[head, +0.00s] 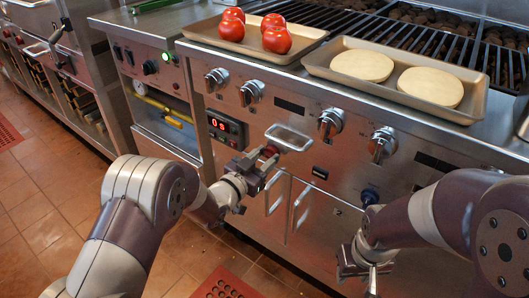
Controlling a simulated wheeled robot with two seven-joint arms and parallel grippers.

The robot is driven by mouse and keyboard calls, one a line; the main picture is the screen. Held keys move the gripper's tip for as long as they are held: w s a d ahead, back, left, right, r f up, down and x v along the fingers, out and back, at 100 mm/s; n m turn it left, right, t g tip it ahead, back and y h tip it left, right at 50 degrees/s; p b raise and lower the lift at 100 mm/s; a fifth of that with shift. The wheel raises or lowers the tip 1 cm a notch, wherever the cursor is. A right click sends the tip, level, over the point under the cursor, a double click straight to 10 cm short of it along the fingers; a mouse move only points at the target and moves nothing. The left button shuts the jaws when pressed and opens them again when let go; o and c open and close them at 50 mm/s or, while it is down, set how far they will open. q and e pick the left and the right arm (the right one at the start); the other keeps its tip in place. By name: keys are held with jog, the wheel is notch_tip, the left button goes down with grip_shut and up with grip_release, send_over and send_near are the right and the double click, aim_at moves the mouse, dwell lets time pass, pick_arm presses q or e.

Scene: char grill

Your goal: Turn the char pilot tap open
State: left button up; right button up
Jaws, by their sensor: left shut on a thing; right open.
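My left gripper (262,163) reaches to the front panel of the grill and is shut on a small red tap (271,150), just below the metal handle loop. The fingers hide most of this tap, so its angle cannot be told. A blue tap (370,196) sticks out lower on the panel to the right, above my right gripper. My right gripper (368,272) is open and empty, pointing down in front of the grill and apart from the panel. No label shows which tap is the char pilot.
Several silver knobs (330,124) line the panel, with a red "0 s" display (226,128) at left. A handle loop (289,137) juts out close to my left gripper. Trays with tomatoes (277,40) and pale round patties (363,65) sit on top.

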pick_arm(q)
jog(key=shift+n+p, duration=0.35)
jog(key=shift+n, duration=0.25)
jog(key=shift+f, duration=0.1)
jog(key=o, duration=1)
jog(key=p+v, duration=0.4)
jog(key=v, duration=0.8)
jog(key=shift+s+a, duration=0.2)
jog(key=shift+s, duration=0.1)
